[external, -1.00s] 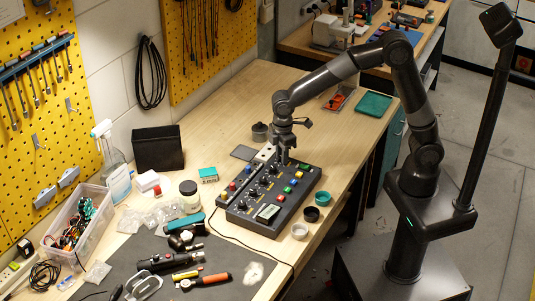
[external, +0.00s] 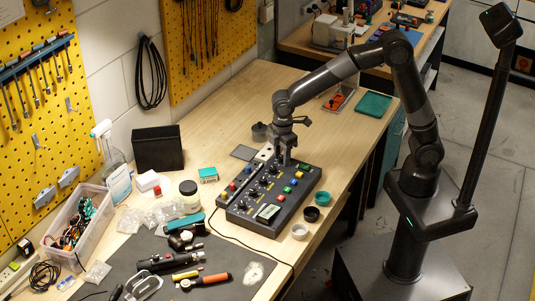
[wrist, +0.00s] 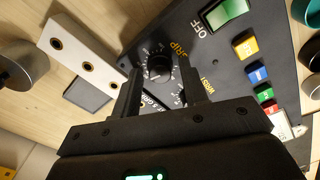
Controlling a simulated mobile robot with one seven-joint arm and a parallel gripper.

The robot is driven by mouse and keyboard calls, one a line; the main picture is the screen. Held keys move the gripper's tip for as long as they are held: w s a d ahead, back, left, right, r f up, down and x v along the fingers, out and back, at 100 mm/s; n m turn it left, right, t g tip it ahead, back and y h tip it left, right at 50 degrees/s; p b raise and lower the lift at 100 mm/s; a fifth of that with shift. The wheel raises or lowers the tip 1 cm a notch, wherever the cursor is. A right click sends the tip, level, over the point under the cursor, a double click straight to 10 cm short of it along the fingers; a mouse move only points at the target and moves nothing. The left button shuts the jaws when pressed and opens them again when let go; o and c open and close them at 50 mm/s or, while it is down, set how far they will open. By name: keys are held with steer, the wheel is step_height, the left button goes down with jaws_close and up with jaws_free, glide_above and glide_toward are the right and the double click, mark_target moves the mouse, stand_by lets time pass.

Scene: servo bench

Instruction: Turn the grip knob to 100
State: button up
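The dark control box (external: 268,198) lies on the wooden bench. In the wrist view, a round black grip knob (wrist: 158,67) sits on its panel within a ring of white scale marks, with an orange "GRIP" label (wrist: 180,47) beside it. I cannot read the knob's setting. My gripper (wrist: 159,80) points down over the panel; its two fingers are apart, one on each side of the knob, with gaps visible. It also shows at the far end of the box in the external view (external: 286,160). Whether the fingertips reach knob height is unclear.
A green rocker switch (wrist: 226,12) and coloured buttons (wrist: 245,46) are close to the gripper. A pale plate with holes (wrist: 82,58) and a metal cup (wrist: 22,66) stand nearby. Black and pale rings (external: 311,214) lie right of the box.

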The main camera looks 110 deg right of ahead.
mark_target(282, 157)
steer(key=shift+o, duration=0.5)
steer(key=shift+r, duration=0.1)
step_height(282, 157, up, 11)
steer(key=shift+f, duration=0.2)
steer(key=s+a+r+m+t, duration=0.1)
steer(key=s+a, duration=0.3)
steer(key=s, duration=0.4)
steer(key=s+a+r+m+t, duration=0.1)
steer(key=s+a, duration=0.3)
steer(key=s, duration=0.5)
steer(key=s+a+r+m+t, duration=0.1)
steer(key=s+a+t, duration=0.2)
steer(key=s, duration=0.6)
steer(key=shift+s+a+r+m+t, duration=0.15)
steer(key=shift+a+m+t, duration=0.2)
steer(key=shift+a, duration=0.7)
stand_by(0.7)
